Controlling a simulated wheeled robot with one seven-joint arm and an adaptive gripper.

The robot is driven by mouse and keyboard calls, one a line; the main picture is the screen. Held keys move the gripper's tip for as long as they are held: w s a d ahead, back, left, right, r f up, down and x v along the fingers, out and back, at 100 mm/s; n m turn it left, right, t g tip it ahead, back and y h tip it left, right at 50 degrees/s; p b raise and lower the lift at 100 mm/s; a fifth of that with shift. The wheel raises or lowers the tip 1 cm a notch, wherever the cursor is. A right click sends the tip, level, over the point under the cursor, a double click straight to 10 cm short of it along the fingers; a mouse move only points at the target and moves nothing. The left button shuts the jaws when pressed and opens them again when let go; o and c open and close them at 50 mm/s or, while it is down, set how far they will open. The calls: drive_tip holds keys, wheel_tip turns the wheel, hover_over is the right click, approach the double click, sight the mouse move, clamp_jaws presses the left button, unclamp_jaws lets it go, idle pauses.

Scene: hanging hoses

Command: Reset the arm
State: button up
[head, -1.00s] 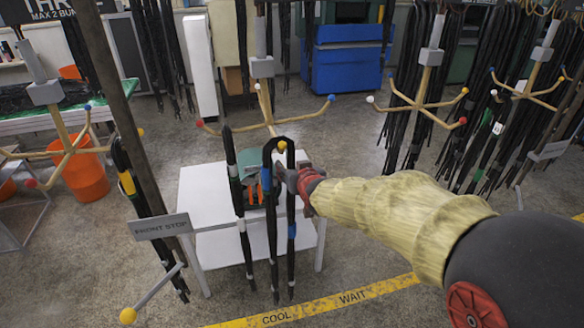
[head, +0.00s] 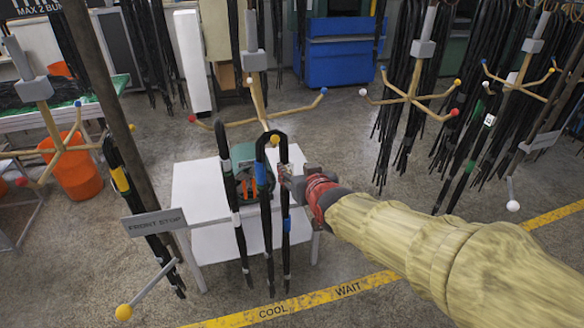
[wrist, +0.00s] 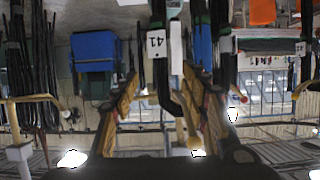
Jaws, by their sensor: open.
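My arm reaches in from the lower right of the head view, covered in a pale yellow sleeve. My gripper (head: 284,178) is beside the black hoses at the centre rack. A black hose with a blue band (head: 262,176) loops over the yellow-tipped arm of the rack, right at the gripper's left. In the wrist view the jaws of my gripper (wrist: 165,92) stand apart, with a dark hose bearing a white tag "41" (wrist: 156,44) showing between them. I cannot tell whether a jaw touches the hose.
The centre rack (head: 262,100) has outstretched arms with coloured ball tips. A white table (head: 200,195) stands behind the hoses. A "FRONT STOP" sign post (head: 155,222) is at left. More hose racks (head: 414,98) stand at right.

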drive_tip(key=shift+s+d+r, duration=0.1)
drive_tip(key=shift+s+d, duration=0.05)
drive_tip(key=shift+s, duration=0.3)
drive_tip(key=s+d+f+m+g+h+b, duration=0.1)
drive_tip(key=s+d+f+g+b, duration=0.1)
drive_tip(key=s+d+f+b, duration=0.3)
drive_tip(key=s+d+f+m+g+h+b, duration=0.1)
drive_tip(key=s+d+f+g+b, duration=0.1)
drive_tip(key=s+d+f+b, duration=0.4)
drive_tip(key=s+d+f+m+g+h+b, duration=0.1)
drive_tip(key=s+d+f+g+b, duration=0.2)
drive_tip(key=s, duration=1.7)
drive_tip(key=shift+d+f+h+b, duration=0.3)
drive_tip(key=shift+d+f+b, duration=1.3)
drive_tip(key=shift+f+b, duration=2.6)
drive_tip(key=shift+f+p, duration=0.95)
drive_tip(key=shift+p, duration=0.15)
